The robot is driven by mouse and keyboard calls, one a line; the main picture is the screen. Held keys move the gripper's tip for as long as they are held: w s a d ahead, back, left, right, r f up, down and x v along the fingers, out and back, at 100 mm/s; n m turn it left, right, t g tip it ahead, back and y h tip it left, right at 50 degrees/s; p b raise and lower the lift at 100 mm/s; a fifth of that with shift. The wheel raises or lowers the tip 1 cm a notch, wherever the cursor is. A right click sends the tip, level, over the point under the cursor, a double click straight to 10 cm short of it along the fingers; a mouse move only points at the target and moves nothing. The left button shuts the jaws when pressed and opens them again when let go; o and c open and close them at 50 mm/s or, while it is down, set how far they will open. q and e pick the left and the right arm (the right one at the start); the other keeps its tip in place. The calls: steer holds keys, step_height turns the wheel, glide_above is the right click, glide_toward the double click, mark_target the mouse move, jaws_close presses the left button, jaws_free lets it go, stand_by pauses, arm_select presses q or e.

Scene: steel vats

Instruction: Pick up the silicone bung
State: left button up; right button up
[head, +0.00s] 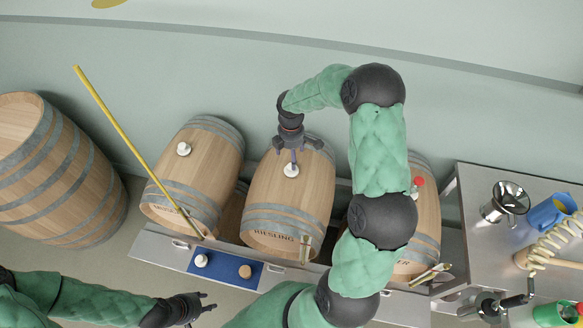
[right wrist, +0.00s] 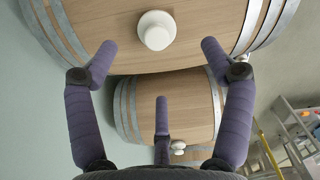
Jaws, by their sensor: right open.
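A white silicone bung (head: 291,170) sits on top of the middle barrel (head: 262,205) marked RIESLING. It also shows near the top of the right wrist view (right wrist: 156,30), standing on the wood. My right gripper (head: 293,153) is above and just behind this bung in the head view. Its fingers are spread and empty; in the right wrist view (right wrist: 158,60) the bung lies beyond the fingertips, apart from them. Another white bung (head: 183,149) is on the left barrel, and one more (head: 202,260) stands on a blue mat. My left gripper (head: 207,301) is open and empty at the bottom.
The blue mat (head: 225,268) also holds a tan cork (head: 245,271). A yellow rod (head: 130,142) leans across the left barrel. A third barrel (head: 423,215) with a red bung (head: 418,182) is partly hidden by my right arm. A steel bench (head: 480,250) with jugs stands at right.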

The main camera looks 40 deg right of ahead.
step_height(320, 180, down, 2)
steer(key=shift+a+f, duration=0.1)
steer(key=shift+f, duration=0.05)
steer(key=shift+w+d+f+p, duration=0.1)
steer(key=shift+d+f+p, duration=0.1)
steer(key=shift+f, duration=1.3)
steer(key=shift+d+f+p, duration=0.1)
steer(key=shift+d+f, duration=0.05)
steer(key=shift+f, duration=1.35)
steer(key=c, duration=1.4)
